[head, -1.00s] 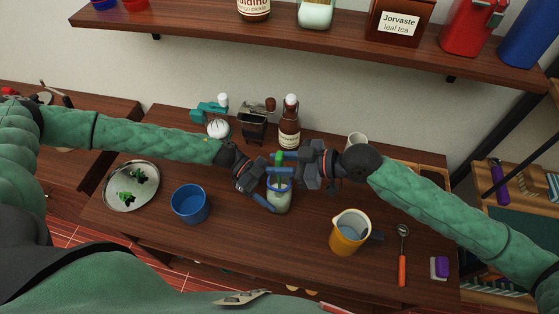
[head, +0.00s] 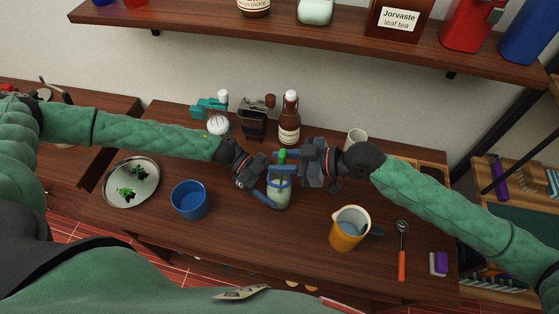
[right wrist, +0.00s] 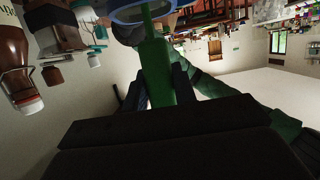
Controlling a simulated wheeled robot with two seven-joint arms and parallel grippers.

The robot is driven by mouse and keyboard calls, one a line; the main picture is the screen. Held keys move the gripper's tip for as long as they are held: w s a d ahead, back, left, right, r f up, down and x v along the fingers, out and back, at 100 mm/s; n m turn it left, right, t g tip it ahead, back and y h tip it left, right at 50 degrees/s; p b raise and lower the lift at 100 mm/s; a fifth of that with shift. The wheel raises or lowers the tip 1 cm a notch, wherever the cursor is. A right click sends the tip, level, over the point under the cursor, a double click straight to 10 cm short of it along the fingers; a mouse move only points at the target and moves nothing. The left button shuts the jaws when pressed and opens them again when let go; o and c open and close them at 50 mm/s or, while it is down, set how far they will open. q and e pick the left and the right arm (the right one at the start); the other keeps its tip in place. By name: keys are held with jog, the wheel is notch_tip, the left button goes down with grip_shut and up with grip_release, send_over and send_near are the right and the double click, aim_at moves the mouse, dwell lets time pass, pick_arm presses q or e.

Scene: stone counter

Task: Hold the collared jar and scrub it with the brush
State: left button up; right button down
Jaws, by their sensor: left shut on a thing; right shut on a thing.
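The collared jar (head: 280,199) is a pale, see-through jar with a blue collar around its upper part. It stands upright near the middle of the counter in the head view. My left gripper (head: 271,189) is shut on the jar from the left. My right gripper (head: 288,163) is shut on the green handle of the brush (head: 282,154), above the jar's mouth. The right wrist view shows the green handle (right wrist: 156,72) between my fingers and the blue collar (right wrist: 142,12) beyond it. The brush's head is hidden; I cannot tell how deep it sits in the jar.
A blue bowl (head: 175,202) and a round metal tray (head: 114,195) stand to the left. A yellow jug (head: 346,236), a red-handled scoop (head: 402,262) and a purple sponge (head: 440,262) lie to the right. A brown bottle (head: 289,127) stands behind. The counter in front of the jar is clear.

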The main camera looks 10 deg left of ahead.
jog(key=shift+w+f, duration=0.15)
jog(key=shift+w, duration=0.2)
jog(key=shift+a, duration=0.5)
jog(key=shift+s, duration=0.65)
jog(key=shift+d, duration=0.4)
jog(key=shift+w+d, duration=0.15)
jog(key=shift+w, duration=0.3)
jog(key=shift+w+a, duration=0.2)
jog(key=shift+a, duration=0.25)
jog(key=shift+s+d+r, duration=0.1)
jog(key=shift+s+r, duration=0.2)
jog(key=shift+r, duration=0.1)
